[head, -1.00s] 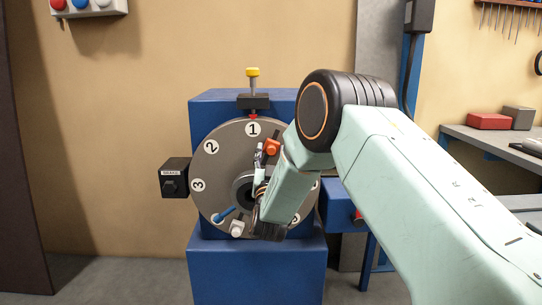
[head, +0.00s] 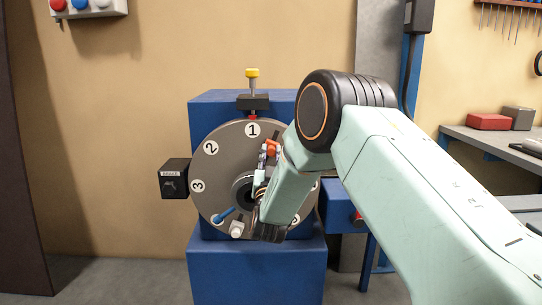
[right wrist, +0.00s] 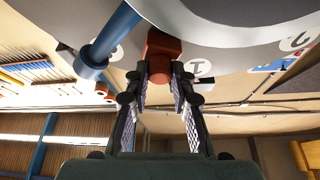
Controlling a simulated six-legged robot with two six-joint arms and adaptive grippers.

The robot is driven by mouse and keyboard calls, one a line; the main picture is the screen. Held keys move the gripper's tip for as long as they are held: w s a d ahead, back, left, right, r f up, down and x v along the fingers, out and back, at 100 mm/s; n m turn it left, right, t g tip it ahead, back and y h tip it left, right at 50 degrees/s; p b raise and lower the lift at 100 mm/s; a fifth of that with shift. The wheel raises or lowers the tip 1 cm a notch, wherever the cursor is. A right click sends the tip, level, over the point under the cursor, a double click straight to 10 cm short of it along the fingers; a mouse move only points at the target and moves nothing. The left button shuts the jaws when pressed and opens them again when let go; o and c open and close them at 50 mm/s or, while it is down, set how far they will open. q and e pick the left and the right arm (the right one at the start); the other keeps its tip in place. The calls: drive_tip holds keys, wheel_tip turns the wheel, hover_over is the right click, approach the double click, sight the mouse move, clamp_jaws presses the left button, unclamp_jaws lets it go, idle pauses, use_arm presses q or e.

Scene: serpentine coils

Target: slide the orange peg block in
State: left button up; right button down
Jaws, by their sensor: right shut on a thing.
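The orange peg block (head: 272,147) is at the upper right of the grey numbered dial (head: 221,172), below and right of the number 1. My right gripper (head: 267,156) reaches it from below, and my arm hides the dial's right side. In the right wrist view the orange block (right wrist: 161,52) sits between the fingertips of my right gripper (right wrist: 159,78), which is shut on it. The block's far end meets the dial face; I cannot tell how deep it sits. My left gripper is not in view.
A blue peg (head: 227,214) and a white block (head: 237,228) are low on the dial. A yellow-topped plunger (head: 252,78) stands above it. A black box (head: 174,179) juts out at left. In the wrist view a blue rod (right wrist: 112,35) is close left of the fingers.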

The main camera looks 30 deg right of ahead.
drive_tip(key=shift+f, duration=0.1)
drive_tip(key=f, duration=0.1)
drive_tip(key=a+f+b, duration=0.1)
drive_tip(key=f+b, duration=0.1)
drive_tip(key=f, duration=0.1)
drive_tip(key=shift+w+a, duration=0.15)
drive_tip(key=shift+w, duration=0.25)
drive_tip(key=c, duration=1.1)
unclamp_jaws()
drive_tip(key=shift+c, duration=0.2)
drive_tip(key=shift+r, duration=0.1)
